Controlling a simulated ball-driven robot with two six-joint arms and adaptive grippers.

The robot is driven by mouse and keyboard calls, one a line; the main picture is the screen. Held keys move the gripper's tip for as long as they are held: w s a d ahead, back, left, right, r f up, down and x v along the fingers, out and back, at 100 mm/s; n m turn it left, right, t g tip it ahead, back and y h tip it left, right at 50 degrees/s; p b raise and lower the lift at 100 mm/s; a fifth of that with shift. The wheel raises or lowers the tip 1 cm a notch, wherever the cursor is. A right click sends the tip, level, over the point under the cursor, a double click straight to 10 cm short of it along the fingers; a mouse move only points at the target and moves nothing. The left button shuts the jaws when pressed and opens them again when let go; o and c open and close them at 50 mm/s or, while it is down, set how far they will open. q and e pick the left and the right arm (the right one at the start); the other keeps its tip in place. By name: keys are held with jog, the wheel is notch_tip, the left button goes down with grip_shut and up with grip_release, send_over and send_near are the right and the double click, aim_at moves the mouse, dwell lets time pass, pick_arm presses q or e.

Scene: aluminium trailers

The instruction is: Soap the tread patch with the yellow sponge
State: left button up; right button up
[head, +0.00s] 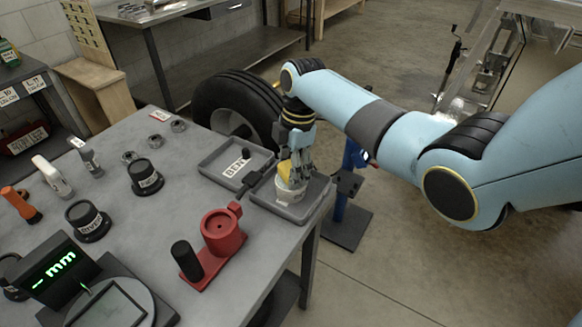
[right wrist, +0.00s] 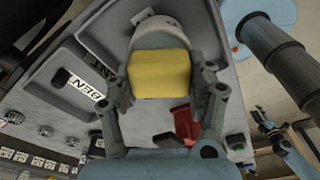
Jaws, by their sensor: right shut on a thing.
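My right gripper (head: 293,168) is shut on the yellow sponge (head: 284,172), over the right tray at the table's edge. In the right wrist view the sponge (right wrist: 160,74) sits between the two fingers. A white round tub (head: 291,191) stands in that tray just below the sponge, and its rim (right wrist: 158,33) shows beyond the sponge in the right wrist view. I cannot tell whether sponge and tub touch. A black tyre (head: 208,97) stands behind the table; I cannot make out a marked tread patch on it.
The grey tray (head: 316,206) adjoins another tray with a "BEN" label (head: 237,167). A red holder (head: 222,232), black weights (head: 146,177) and a scale display (head: 60,272) occupy the table (head: 185,218). A blue stand (head: 342,200) is right of it. Floor at lower right is clear.

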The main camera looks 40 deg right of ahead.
aim_at(289, 168)
jog(key=shift+f+b, duration=0.3)
jog(key=shift+f, duration=0.2)
dwell(1.6)
notch_tip(289, 168, up, 7)
jog(key=p, duration=0.8)
dwell(0.4)
